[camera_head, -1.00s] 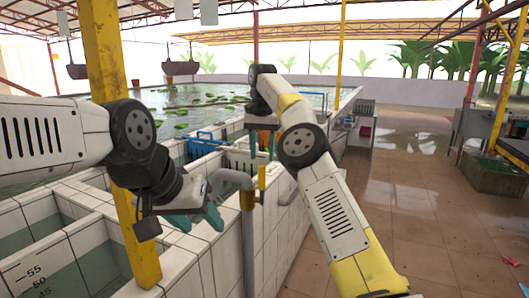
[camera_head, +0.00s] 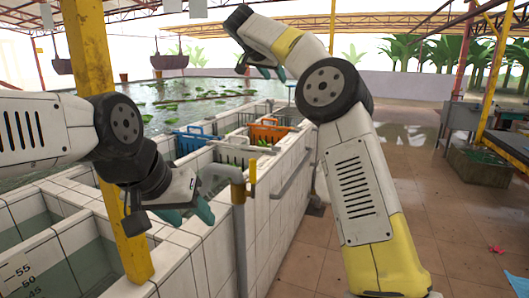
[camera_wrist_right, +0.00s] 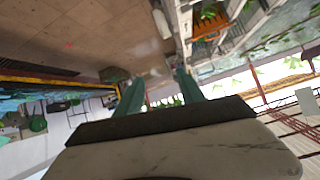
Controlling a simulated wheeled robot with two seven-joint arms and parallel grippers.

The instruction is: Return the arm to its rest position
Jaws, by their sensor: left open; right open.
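My right arm (camera_head: 358,175) is raised, bent at its elbow, with its gripper (camera_head: 268,72) up over the far end of the tiled tanks. In the right wrist view its two teal fingers (camera_wrist_right: 160,90) are spread apart with nothing between them.
An orange crate (camera_head: 268,132) and a blue crate (camera_head: 197,132) sit in tiled tanks (camera_head: 215,245). A yellow post (camera_head: 92,50) stands close to my left arm. A grey pipe (camera_head: 222,170) rises beside my left gripper. The tiled floor at right is mostly clear.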

